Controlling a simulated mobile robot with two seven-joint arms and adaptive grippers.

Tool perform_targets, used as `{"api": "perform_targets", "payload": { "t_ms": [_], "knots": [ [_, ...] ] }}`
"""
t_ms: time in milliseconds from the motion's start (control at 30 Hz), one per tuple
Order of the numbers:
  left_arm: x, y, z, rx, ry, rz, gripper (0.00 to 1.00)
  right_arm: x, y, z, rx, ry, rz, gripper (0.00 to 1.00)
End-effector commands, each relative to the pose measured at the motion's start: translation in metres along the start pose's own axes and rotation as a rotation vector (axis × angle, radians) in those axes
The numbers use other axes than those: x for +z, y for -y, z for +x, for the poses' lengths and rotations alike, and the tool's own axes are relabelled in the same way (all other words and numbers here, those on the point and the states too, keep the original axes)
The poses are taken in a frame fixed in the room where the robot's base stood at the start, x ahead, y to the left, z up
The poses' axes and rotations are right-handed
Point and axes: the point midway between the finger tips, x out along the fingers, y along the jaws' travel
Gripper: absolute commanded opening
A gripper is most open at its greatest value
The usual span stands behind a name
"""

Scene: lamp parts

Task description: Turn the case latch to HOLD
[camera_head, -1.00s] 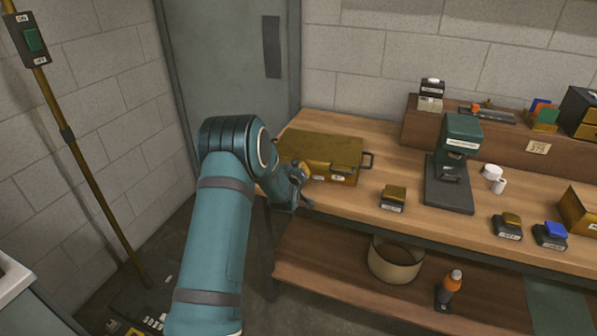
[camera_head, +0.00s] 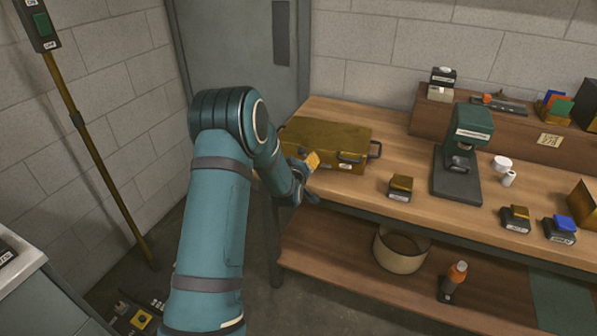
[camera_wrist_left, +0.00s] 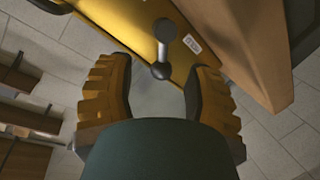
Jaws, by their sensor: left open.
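The brass-coloured case (camera_head: 325,138) lies closed at the left end of the workbench, with a dark handle on its front. My left gripper (camera_head: 309,168) is at the case's front left side, open, with one yellow finger showing. In the left wrist view the latch (camera_wrist_left: 163,32), a grey lever with rounded ends, shows ahead between the two open, ridged fingers. No touch between fingers and lever can be made out. A small white label (camera_wrist_left: 192,44) sits beside the lever, too small to read. My right gripper is not in view.
A small brass-topped block (camera_head: 401,187) stands right of the case, and a dark green press-like device (camera_head: 457,175) beyond it. A round bin (camera_head: 400,251) and an orange-topped bottle (camera_head: 453,279) are on the lower shelf. Bare bench lies between block and case.

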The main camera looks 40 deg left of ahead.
Motion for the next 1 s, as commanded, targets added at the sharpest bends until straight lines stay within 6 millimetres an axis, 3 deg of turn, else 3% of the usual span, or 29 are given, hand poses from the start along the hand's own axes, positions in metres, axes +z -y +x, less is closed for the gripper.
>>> {"api": "perform_targets", "payload": {
  "t_ms": [200, 400, 1000],
  "knots": [
    [0.0, -0.001, -0.042, 0.0, 0.001, -0.001, 0.52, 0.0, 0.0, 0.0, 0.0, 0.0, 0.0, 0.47],
    [-0.001, -0.001, -0.066, 0.001, -0.001, 0.0, 0.52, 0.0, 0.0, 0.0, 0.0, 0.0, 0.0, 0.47],
    [0.0, 0.0, -0.073, 0.001, -0.001, 0.0, 0.52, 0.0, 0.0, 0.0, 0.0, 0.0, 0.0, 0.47]
  ]
}}
